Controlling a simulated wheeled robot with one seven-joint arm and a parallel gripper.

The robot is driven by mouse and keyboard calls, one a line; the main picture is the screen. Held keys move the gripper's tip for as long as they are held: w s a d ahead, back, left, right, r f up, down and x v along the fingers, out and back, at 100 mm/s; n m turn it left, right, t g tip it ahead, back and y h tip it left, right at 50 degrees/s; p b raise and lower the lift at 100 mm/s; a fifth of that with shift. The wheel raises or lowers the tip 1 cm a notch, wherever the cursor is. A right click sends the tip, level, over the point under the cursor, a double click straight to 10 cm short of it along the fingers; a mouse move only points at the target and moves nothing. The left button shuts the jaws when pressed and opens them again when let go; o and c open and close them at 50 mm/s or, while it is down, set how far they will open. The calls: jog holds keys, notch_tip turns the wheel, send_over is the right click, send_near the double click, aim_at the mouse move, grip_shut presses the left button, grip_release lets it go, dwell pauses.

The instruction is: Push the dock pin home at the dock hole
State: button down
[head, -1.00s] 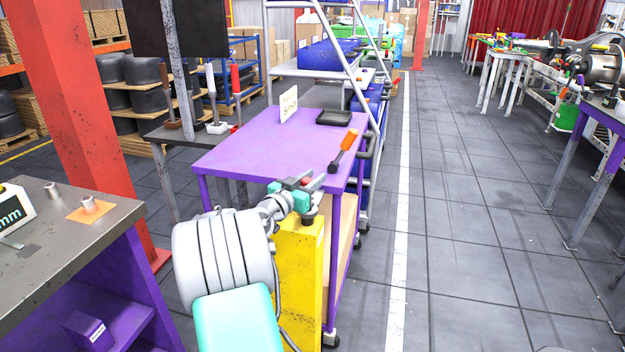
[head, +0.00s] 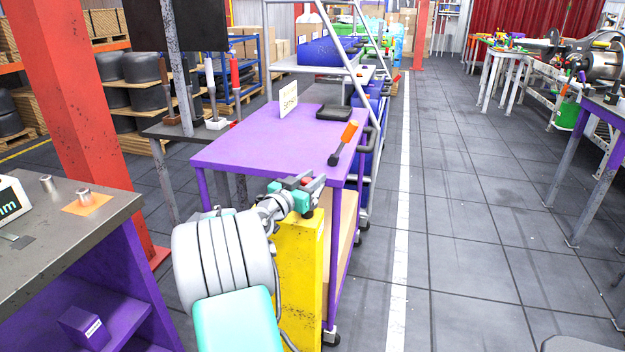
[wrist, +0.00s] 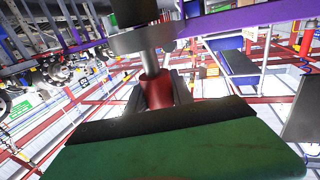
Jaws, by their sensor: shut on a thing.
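My gripper (head: 310,186) is at the middle of the head view, in front of the purple cart's near edge. In the wrist view my gripper (wrist: 158,92) has its dark fingers on both sides of a red collar. The collar belongs to the dock pin (wrist: 156,90), whose grey shaft runs up from it. The shaft's far end meets or passes behind a grey rounded part (wrist: 165,37) with a black cylinder above it. I cannot tell whether they touch. The dock hole is not clearly visible. In the head view the pin is too small to make out.
A grey-topped bench (head: 60,235) stands at left beside a red pillar (head: 75,120). The floor (head: 470,240) at right is open.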

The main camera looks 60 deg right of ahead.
jog(key=shift+f+b, duration=1.55)
jog(key=shift+b, duration=0.1)
jog(key=c, duration=1)
grip_release()
jog(key=shift+c, duration=0.2)
jog(key=a, duration=0.5)
jog(key=w+a, duration=0.1)
jog(key=a, duration=0.1)
jog(key=shift+a, duration=0.4)
jog(key=shift+w, duration=0.1)
